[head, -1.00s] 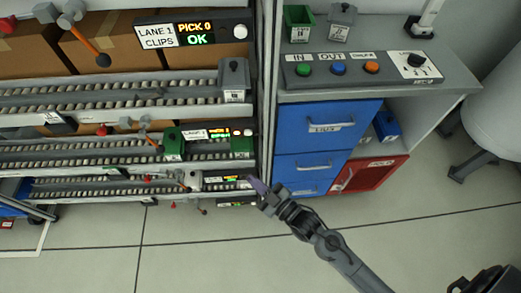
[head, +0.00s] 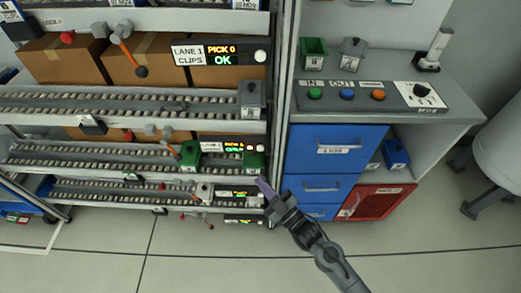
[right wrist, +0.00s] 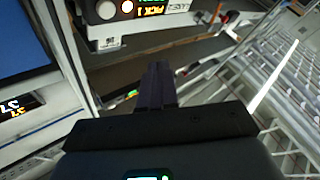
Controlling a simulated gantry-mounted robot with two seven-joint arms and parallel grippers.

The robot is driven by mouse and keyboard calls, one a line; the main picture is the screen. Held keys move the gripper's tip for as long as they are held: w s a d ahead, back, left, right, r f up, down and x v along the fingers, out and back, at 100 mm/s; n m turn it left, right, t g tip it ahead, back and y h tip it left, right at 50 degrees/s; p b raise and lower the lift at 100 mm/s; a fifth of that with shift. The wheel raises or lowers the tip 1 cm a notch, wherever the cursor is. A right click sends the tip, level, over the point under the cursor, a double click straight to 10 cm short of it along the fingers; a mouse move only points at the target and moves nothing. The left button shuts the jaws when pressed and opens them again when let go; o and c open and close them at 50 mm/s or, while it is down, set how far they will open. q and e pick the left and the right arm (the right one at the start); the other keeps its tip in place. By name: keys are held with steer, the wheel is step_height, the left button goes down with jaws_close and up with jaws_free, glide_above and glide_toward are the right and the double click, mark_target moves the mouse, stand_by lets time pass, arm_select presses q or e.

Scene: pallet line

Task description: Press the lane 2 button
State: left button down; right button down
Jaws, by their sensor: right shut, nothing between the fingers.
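The lane 1 sign (head: 218,54) hangs on the upper shelf with a white round button (head: 260,56) at its right end. My left gripper is out of view.
The rack's upright post (head: 280,110) stands right of the signs. A green bin (head: 254,160) sits just under the second sign. A third lit display (head: 238,194) is lower. Blue drawers (head: 334,145) and a button panel (head: 362,95) are to the right.

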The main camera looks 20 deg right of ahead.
steer(key=w, duration=0.1)
steer(key=b, duration=0.4)
glide_toward(260, 148)
steer(key=w+a+r, duration=0.2)
steer(key=w+a, duration=0.2)
steer(key=shift+w, duration=0.2)
steer(key=shift+a, duration=0.1)
stand_by(0.4)
stand_by(0.8)
steer(key=shift+w, duration=0.15)
stand_by(0.3)
steer(key=shift+w, duration=0.25)
